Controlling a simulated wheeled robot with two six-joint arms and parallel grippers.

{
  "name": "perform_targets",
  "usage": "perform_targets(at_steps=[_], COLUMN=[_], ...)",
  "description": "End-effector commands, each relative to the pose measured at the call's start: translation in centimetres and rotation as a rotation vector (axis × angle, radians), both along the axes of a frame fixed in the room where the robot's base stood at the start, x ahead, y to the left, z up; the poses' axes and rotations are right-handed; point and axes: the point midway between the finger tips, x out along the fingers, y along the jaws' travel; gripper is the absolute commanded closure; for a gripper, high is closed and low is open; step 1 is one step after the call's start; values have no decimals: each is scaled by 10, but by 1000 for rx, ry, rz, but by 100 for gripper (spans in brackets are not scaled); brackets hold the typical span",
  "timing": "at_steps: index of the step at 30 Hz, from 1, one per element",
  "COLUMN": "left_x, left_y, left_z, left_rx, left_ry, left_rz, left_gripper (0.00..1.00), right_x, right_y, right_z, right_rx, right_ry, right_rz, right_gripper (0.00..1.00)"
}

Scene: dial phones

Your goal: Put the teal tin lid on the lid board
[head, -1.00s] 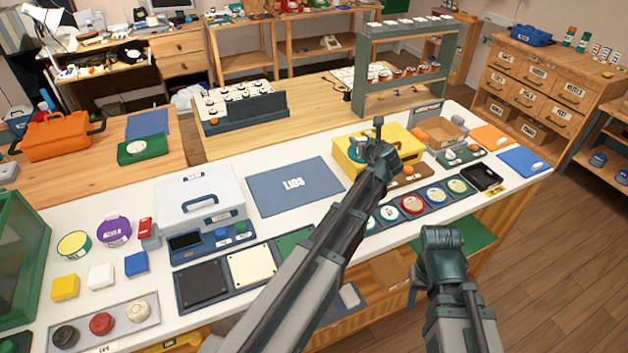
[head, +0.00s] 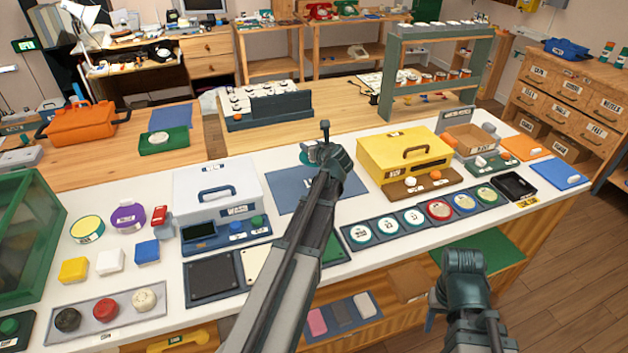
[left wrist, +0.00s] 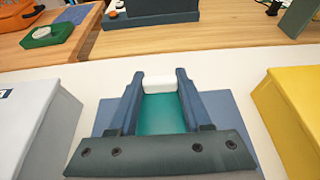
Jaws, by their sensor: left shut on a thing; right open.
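The teal tin lid (left wrist: 162,112) is between the two fingers of my left gripper (left wrist: 160,88), with a white part at its far end. In the head view my left gripper (head: 322,152) is shut on it, above the far part of the blue lid board (head: 284,190). A bit of teal and white shows beside the gripper there; the arm hides much of the board. In the left wrist view the board (left wrist: 108,114) shows on both sides beneath the fingers. I cannot tell the gap between lid and board. My right gripper (head: 463,260) is open, in front of the counter.
A white box (head: 215,182) stands left of the board and a yellow box (head: 405,155) right of it. A row of round lids (head: 412,218) lies in front of the yellow box. A dark panel (head: 283,105) stands on the table behind.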

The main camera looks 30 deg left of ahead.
Motion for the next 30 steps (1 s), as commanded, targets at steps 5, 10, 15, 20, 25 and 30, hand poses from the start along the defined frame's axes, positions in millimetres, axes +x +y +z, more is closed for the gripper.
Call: perform_targets(at_steps=[5,10,15,20,25,30], left_x=[0,0,0,0,0,0], left_y=[0,-1,-1,-1,-1,-1], left_z=[-24,-51,-63,-62,-79,-98], left_rx=[0,0,0,0,0,0], left_ry=[0,0,0,0,0,0], left_rz=[-1,-1,-1,-1,-1,-1], left_gripper=[100,100,100,100,100,100], right_x=[0,0,0,0,0,0], right_y=[0,0,0,0,0,0], right_z=[-24,-51,-63,-62,-79,-99], right_rx=[0,0,0,0,0,0], right_ry=[0,0,0,0,0,0], right_rz=[0,1,1,1,1,1], right_gripper=[50,50,50,50,50,50])
